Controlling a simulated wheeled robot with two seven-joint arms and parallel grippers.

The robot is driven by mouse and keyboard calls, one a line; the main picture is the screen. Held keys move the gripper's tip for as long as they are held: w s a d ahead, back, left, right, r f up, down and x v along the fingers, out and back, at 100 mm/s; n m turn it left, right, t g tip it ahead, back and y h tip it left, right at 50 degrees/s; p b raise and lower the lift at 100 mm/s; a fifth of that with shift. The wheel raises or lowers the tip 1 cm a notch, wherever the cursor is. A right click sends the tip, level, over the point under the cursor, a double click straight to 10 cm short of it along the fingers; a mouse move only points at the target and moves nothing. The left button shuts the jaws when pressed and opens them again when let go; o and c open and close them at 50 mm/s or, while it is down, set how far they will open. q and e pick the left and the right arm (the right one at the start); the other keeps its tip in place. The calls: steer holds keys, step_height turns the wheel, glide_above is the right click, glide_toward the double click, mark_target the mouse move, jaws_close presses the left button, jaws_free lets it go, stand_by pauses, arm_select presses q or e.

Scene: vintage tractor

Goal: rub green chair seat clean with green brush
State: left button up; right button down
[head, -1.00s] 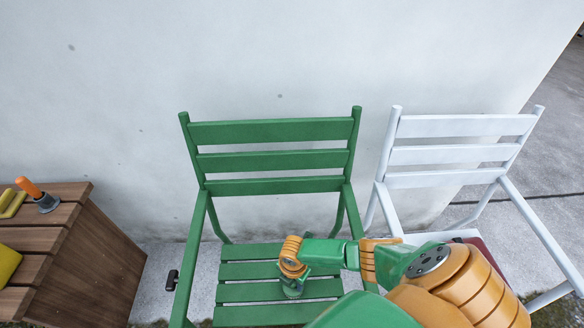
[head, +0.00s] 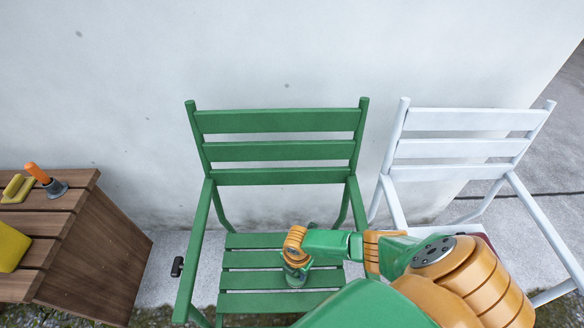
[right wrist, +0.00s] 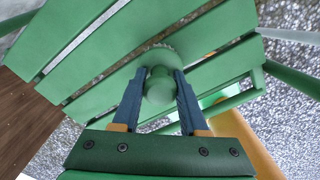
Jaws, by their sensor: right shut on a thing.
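The green chair (head: 277,121) stands against the wall, and its slatted seat (head: 250,280) is in the lower middle of the head view. My right gripper (head: 297,277) is over the seat, pointing down. In the right wrist view its two blue-grey fingers (right wrist: 159,100) are shut on the round knob of the green brush (right wrist: 158,86). A rim of pale bristles shows at the brush's far edge, low against the slats. Whether the bristles touch the slats is hard to tell. I see no clear dirt on the visible slats. My left gripper is out of view.
A white chair (head: 470,120) stands close on the right. A wooden slatted table (head: 85,250) on the left holds an orange-handled tool (head: 38,174) and yellow items (head: 12,246). The green chair's armrests flank the seat.

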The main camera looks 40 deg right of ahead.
steer(key=shift+a, duration=0.1)
steer(key=shift+w+a+f+b, duration=0.1)
steer(key=shift+w+a+b, duration=0.15)
steer(key=shift+a+b, duration=0.1)
steer(key=shift+w+a, duration=0.15)
steer(key=shift+a, duration=0.2)
steer(key=shift+w+r+p, duration=0.15)
steer(key=shift+r+p, duration=0.55)
steer(key=shift+r, duration=0.05)
